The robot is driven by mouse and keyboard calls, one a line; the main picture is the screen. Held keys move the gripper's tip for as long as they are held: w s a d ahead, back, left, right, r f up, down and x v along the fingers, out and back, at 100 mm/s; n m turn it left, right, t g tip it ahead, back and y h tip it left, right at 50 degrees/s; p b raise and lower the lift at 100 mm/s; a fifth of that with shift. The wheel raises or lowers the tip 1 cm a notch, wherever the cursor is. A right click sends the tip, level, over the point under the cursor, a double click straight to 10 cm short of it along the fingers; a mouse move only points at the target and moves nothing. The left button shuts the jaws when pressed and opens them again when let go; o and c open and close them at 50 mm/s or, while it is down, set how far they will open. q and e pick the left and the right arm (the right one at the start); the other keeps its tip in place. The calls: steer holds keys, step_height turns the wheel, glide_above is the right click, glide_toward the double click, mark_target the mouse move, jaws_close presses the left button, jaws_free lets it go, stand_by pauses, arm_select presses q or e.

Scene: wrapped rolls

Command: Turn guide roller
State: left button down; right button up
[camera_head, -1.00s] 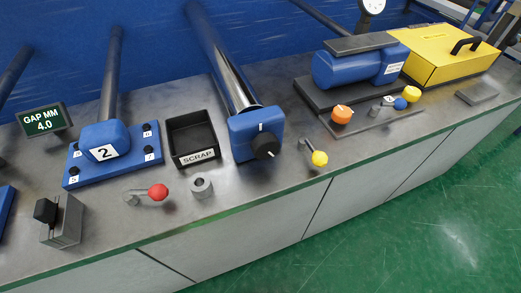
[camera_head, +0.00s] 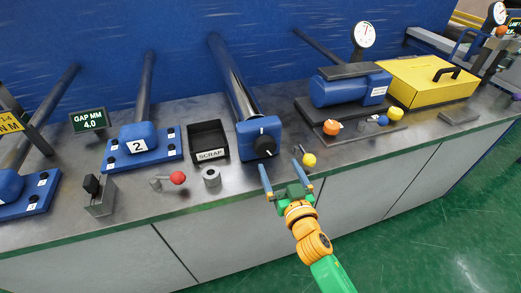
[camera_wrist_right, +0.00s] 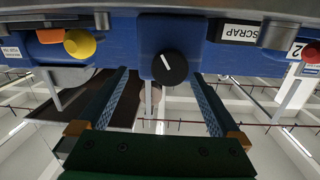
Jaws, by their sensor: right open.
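The guide roller (camera_head: 232,75) is a shiny grey cylinder running back from a blue end block (camera_head: 247,140) on the bench. A round black knob (camera_head: 265,146) with a white pointer line sits on the block's front face. My right gripper (camera_head: 279,163) is open and empty, just in front of and below the knob, its fingers pointing at the block. In the right wrist view the knob (camera_wrist_right: 170,68) shows upside down, between the two fingertips and beyond them, apart from both. My left gripper is not in view.
A yellow-knobbed lever (camera_head: 309,160) stands close to the right of my right gripper. A red-knobbed lever (camera_head: 177,178), a grey ring (camera_head: 211,178) and the black SCRAP bin (camera_head: 208,140) are to the left. A blue motor (camera_head: 340,90) and yellow box (camera_head: 425,80) stand right.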

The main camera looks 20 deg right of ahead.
mark_target(267, 149)
steer(key=shift+w+a+r+t+y, duration=0.15)
steer(key=shift+w+a+r+y, duration=0.15)
steer(key=shift+w, duration=0.2)
steer(key=shift+w+a+r+t+y, duration=0.15)
steer(key=shift+w+a+r+y, duration=0.1)
steer(key=shift+w+a, duration=0.15)
steer(key=w, duration=0.5)
steer(key=shift+w, duration=0.6)
steer(key=shift+s, duration=0.1)
steer(key=shift+c, duration=1.3)
steer(key=c, duration=1)
steer(key=shift+n, duration=0.3)
